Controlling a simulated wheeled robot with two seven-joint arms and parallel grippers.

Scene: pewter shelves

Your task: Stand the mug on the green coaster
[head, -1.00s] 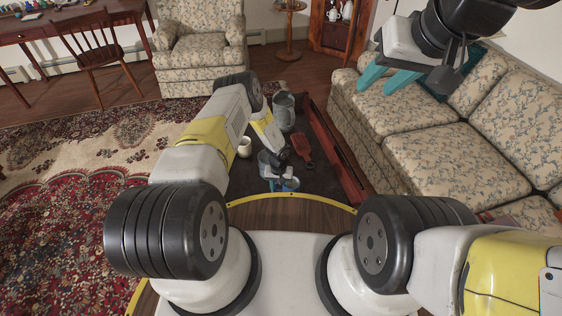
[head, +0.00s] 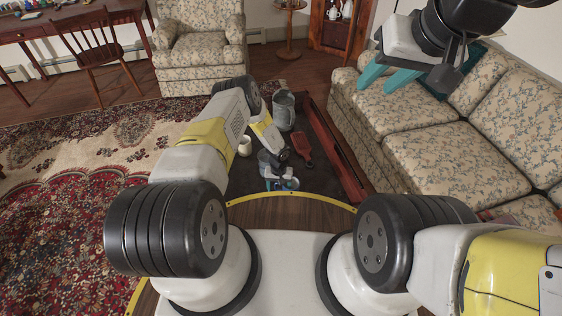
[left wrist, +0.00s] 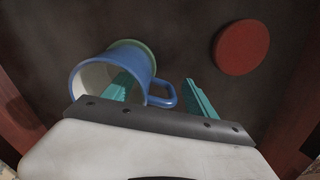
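The blue mug (left wrist: 118,72), with a pale inside, shows in the left wrist view with its mouth toward the camera and its handle to the right. The green coaster (left wrist: 134,44) shows as a thin edge behind the mug's far end; the mug hides most of it. The mug seems upright over it, but I cannot see the contact. My left gripper (left wrist: 157,82) is open, one teal finger inside the mug's mouth, the other outside beyond the handle. In the head view the mug is mostly hidden by my left gripper (head: 281,183). My right gripper (head: 380,86) is open and empty above the sofa.
A red disc (left wrist: 241,47) lies to the right of the mug. In the head view a cream cup (head: 245,147), a grey metal vessel (head: 284,110) and a red object (head: 301,143) stand on the dark surface, bordered by a reddish wooden rim (head: 335,148). The sofa (head: 440,155) is at right.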

